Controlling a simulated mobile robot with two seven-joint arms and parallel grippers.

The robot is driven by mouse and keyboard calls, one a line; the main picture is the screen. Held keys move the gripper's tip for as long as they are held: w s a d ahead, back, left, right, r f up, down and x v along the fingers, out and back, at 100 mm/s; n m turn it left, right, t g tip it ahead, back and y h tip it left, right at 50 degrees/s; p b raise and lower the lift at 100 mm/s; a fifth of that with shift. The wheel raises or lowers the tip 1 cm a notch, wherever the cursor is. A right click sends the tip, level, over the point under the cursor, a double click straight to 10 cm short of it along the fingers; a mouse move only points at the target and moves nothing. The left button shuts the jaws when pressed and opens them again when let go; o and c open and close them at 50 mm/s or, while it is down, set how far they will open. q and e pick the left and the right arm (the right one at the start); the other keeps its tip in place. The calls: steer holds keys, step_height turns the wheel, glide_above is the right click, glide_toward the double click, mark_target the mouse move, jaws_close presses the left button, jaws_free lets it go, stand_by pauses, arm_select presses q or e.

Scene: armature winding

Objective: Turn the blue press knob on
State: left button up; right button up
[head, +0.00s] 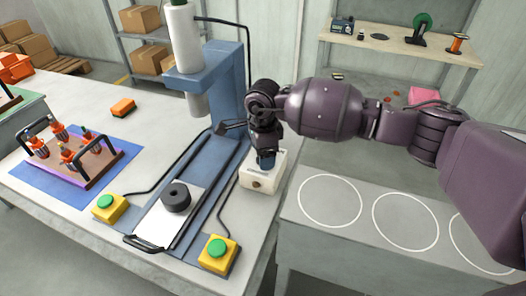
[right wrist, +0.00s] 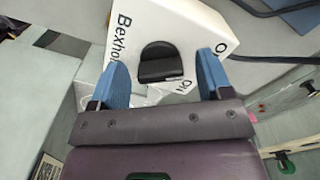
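The blue press (head: 222,75) stands on the table, with a white cylinder on top and a grey ram below. A white control box (head: 277,178) sits at its right side; it also shows in the right wrist view (right wrist: 195,22) with black lettering, partly cut off. A black knob (right wrist: 160,62) is on the box face; in the head view it is hidden by my gripper. My right gripper (head: 266,160) is over the box. In the right wrist view its blue fingers (right wrist: 164,78) are spread, one on each side of the knob. Contact cannot be told. My left gripper is not in view.
A black ring (head: 176,196) sits on a white plate under the press. Yellow boxes with green buttons (head: 109,208) (head: 217,254) flank it. A fixture with orange-and-black parts (head: 72,160) stands left on a blue mat. A grey bench (head: 345,212) with white circles is right.

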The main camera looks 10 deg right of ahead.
steer(key=c, duration=0.9)
steer(key=shift+o, duration=0.2)
